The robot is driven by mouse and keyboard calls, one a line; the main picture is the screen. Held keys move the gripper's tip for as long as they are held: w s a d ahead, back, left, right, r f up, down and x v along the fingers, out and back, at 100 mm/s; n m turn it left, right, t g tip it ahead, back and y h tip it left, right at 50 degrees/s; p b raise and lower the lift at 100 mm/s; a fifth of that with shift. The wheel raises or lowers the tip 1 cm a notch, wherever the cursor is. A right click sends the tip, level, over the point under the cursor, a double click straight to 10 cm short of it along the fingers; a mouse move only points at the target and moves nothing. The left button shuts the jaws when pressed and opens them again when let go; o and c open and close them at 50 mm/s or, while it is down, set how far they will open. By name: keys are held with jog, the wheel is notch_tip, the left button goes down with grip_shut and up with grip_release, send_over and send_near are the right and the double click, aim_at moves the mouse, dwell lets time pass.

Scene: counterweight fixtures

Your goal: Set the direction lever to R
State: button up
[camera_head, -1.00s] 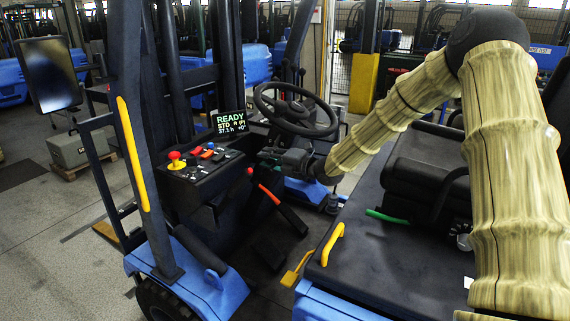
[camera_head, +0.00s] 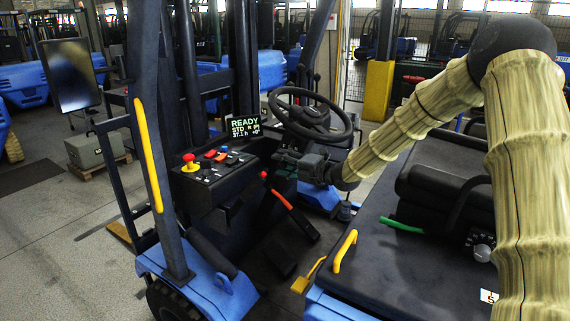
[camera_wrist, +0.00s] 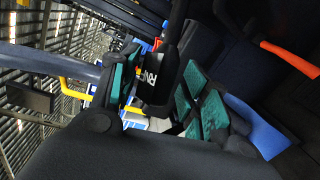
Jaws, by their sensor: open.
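The direction lever's black end (camera_wrist: 160,80), marked with the letters R, N, F, shows in the wrist view between my gripper's teal-padded fingers. My gripper (camera_wrist: 158,92) is open, with one finger on each side of the lever end; I cannot tell whether either pad touches it. In the head view my gripper (camera_head: 290,162) is just below the steering wheel (camera_head: 310,114), and the lever cannot be made out there. The display (camera_head: 243,126) reads READY and STD; its drive letter is too small to read surely.
A console (camera_head: 212,175) with a red knob and several small levers stands left of my gripper. A red-orange handled lever (camera_head: 280,198) rises just below it. The seat (camera_head: 440,180) is to the right, under my arm. A post with a yellow grip (camera_head: 148,155) stands at left.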

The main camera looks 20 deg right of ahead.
jog(key=v, duration=1.2)
jog(key=shift+d, duration=0.1)
